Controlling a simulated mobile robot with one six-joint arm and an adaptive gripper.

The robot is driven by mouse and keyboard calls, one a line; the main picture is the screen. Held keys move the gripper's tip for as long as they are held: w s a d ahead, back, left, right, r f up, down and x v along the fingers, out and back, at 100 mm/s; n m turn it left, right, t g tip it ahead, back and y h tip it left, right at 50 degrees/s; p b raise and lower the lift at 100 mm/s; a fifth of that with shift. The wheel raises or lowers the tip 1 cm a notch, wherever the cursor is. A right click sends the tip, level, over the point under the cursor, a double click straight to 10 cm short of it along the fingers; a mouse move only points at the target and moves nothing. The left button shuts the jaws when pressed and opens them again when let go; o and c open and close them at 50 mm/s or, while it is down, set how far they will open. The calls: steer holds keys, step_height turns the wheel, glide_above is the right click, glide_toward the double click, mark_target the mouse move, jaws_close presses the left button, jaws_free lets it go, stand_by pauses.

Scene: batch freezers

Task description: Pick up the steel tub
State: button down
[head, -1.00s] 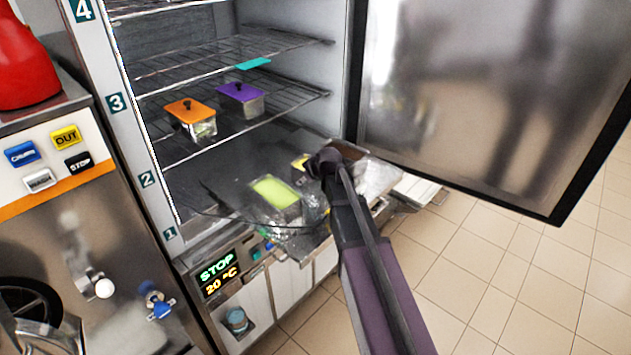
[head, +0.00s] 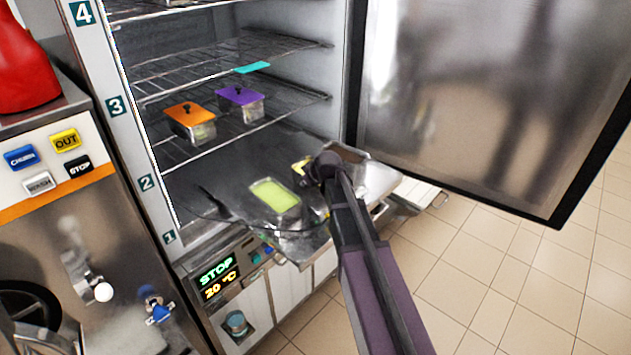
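Orange-lidded (head: 191,113) and purple-lidded (head: 240,96) containers stand on the wire shelf above. A teal flat piece (head: 252,67) lies further back. The open freezer door (head: 480,100) stands at right. A machine with coloured buttons (head: 60,150) is at left.

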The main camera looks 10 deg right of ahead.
steer(key=shift+r, duration=0.2)
stand_by(0.3)
step_height(320, 180, up, 10)
steer(key=p, duration=1)
steer(key=shift+f, duration=0.25)
steer(key=shift+f, duration=0.1)
stand_by(0.4)
steer(key=shift+f+b, duration=1.8)
steer(key=shift+b, duration=0.1)
steer(key=shift+r, duration=0.2)
step_height(320, 180, up, 7)
steer(key=p, duration=0.7)
step_height(320, 180, down, 7)
steer(key=b, duration=0.7)
steer(key=shift+f, duration=0.2)
steer(key=shift+s, duration=0.1)
